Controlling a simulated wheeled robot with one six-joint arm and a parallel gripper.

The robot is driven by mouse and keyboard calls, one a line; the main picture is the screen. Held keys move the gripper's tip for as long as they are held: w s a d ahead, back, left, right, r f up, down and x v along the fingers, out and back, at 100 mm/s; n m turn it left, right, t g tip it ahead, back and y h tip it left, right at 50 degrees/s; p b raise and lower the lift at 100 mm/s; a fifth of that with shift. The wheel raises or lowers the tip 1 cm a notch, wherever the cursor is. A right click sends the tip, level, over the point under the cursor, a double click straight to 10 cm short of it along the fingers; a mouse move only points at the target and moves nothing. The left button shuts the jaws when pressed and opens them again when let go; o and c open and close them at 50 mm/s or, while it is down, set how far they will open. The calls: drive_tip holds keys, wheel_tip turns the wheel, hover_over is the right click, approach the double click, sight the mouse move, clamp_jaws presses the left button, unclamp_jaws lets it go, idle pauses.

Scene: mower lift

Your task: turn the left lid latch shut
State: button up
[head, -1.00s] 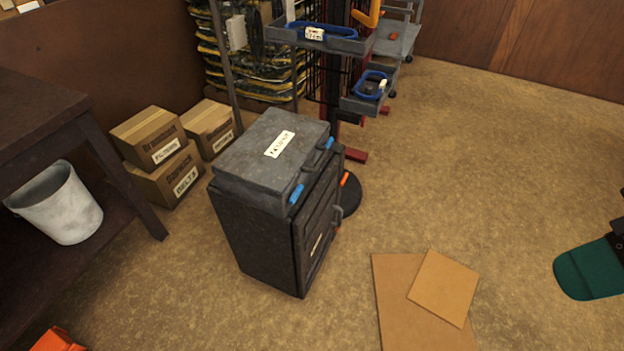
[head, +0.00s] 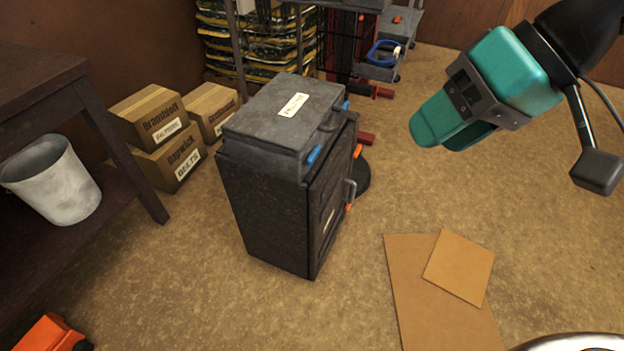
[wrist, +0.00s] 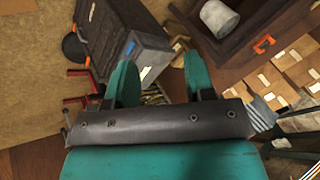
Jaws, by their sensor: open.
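A dark cabinet (head: 265,205) with a grey lid case (head: 275,110) on top stands on the floor in the middle of the head view. The left lid latch (head: 314,154) is a small blue tab at the lid's near front corner. A second blue latch (head: 346,105) sits at the far front corner. I cannot tell from this size how far either latch is turned. My teal gripper (head: 438,128) is open and empty in the air, right of the cabinet and apart from it. In the wrist view the cabinet (wrist: 97,35) lies beyond the spread fingers (wrist: 160,70).
A dark table with a white bucket (head: 52,180) stands at left, near stacked cardboard boxes (head: 172,160). Flat cardboard sheets (head: 415,285) lie on the floor at right. Floor between them and the cabinet is clear.

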drive_tip(key=w+a+f+m+t+y+b, duration=0.1)
drive_tip(key=w+a+f+m+y+b, duration=0.1)
drive_tip(key=w+f+b, duration=0.65)
drive_tip(key=m+t+y+b, duration=0.4)
drive_tip(key=m+y+b, duration=0.35)
drive_tip(key=b, duration=2.75)
approach(317, 156)
drive_tip(key=f+v, duration=0.1)
drive_tip(key=v, duration=0.7)
drive_tip(key=shift+y, duration=0.45)
drive_tip(key=p+x, duration=1.3)
drive_tip(key=x, duration=0.3)
drive_tip(key=shift+a+f+p, duration=0.1)
drive_tip(key=shift+f+p, duration=0.05)
drive_tip(key=shift+p, duration=0.15)
drive_tip(key=shift+w+a, duration=0.15)
drive_tip(key=shift+a, duration=0.3)
